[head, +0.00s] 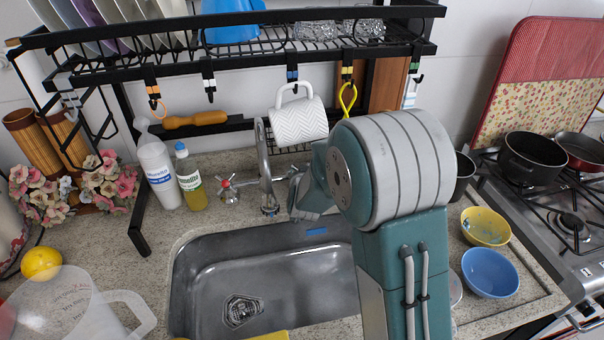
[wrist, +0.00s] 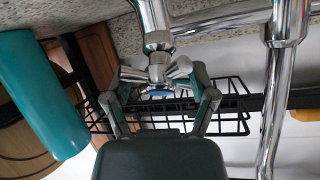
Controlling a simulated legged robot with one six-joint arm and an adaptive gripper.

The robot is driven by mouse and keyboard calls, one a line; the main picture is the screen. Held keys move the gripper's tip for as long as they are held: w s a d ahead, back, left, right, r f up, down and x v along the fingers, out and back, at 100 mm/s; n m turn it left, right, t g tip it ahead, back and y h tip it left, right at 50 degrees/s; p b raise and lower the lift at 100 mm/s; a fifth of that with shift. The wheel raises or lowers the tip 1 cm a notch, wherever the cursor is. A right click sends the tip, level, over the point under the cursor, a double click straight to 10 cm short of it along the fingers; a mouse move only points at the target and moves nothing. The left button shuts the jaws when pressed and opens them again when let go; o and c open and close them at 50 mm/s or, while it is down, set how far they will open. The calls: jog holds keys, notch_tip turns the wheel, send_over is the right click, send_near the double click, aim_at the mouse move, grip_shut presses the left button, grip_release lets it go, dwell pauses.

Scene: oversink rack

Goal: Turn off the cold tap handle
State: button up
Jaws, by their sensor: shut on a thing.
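The cold tap handle (wrist: 152,76) is a chrome cross-shaped knob with a blue mark, seen in the wrist view. My gripper (wrist: 160,74) has one finger on each side of it and is shut on its spokes. In the head view my gripper (head: 296,188) is right of the chrome faucet (head: 265,165), and my own arm hides most of the cold handle. The chrome faucet pipe also shows in the wrist view (wrist: 272,100). Another tap handle, with a red mark (head: 227,187), is left of the faucet.
The steel sink (head: 285,265) lies in front of the taps. A black rack (head: 230,60) spans above, with a white mug (head: 299,120) hanging close over my gripper. Two bottles (head: 158,170) stand left. A yellow bowl (head: 485,227) and blue bowl (head: 490,272) are right, beside the stove.

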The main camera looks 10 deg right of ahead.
jog(key=shift+s+f+m+h, duration=0.2)
jog(key=shift+m+h, duration=0.1)
jog(key=shift+m, duration=0.1)
jog(key=o, duration=1)
jog(key=shift+r, duration=0.1)
jog(key=v, duration=1.1)
jog(key=shift+s+d+r, duration=0.1)
jog(key=shift+s+r, duration=0.1)
jog(key=shift+r, duration=0.1)
